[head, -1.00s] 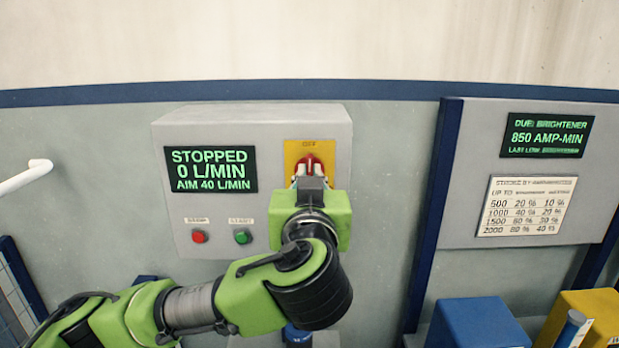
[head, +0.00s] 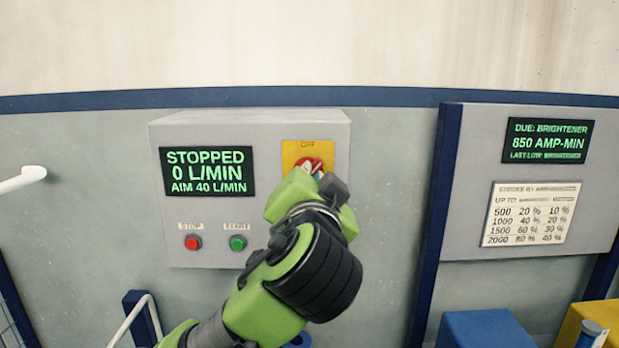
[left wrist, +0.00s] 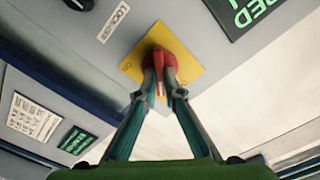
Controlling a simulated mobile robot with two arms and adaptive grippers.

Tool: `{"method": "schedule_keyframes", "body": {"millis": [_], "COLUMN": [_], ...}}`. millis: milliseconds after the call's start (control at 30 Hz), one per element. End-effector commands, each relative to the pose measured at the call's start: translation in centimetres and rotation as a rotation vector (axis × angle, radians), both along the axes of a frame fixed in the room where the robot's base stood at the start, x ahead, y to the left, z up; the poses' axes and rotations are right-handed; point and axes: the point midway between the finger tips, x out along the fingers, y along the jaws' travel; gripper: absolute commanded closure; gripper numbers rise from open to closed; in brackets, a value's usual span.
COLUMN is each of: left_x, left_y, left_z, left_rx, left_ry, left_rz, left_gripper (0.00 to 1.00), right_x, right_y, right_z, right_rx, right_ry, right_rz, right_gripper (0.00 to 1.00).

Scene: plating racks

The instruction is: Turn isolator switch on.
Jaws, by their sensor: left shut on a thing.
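The isolator switch is a red knob (head: 309,165) on a yellow plate (head: 300,151) at the right of the grey control box. OFF is printed at the plate's top in the head view. My left gripper (head: 312,177) is shut on the red knob and partly covers it. In the left wrist view both fingers (left wrist: 161,88) close on the red handle (left wrist: 160,66), with the yellow plate (left wrist: 186,60) behind it. The final position of the knob's pointer is hard to make out. My right gripper is in neither view.
The box carries a green-on-black display (head: 207,171) reading STOPPED, 0 L/MIN, a red STOP button (head: 193,243) and a green START button (head: 237,243). A board (head: 470,180) hangs at right. A blue box (head: 485,329) and a yellow box (head: 578,322) stand below it.

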Motion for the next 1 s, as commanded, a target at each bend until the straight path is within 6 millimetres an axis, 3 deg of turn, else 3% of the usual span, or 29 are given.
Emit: {"method": "schedule_keyframes", "body": {"millis": [600, 1000], "left_x": [-0.1, -0.1], "left_y": [-0.3, -0.3], "left_z": [-0.2, -0.4], "left_rx": [0.574, 0.81], "left_ry": [-0.001, -0.001], "left_rz": [-0.002, -0.004], "left_gripper": [1.0, 1.0], "right_x": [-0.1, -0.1], "right_y": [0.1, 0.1], "right_z": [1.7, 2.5], "right_rx": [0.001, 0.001], "right_ry": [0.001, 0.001], "right_rz": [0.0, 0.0], "right_gripper": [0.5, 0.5]}}
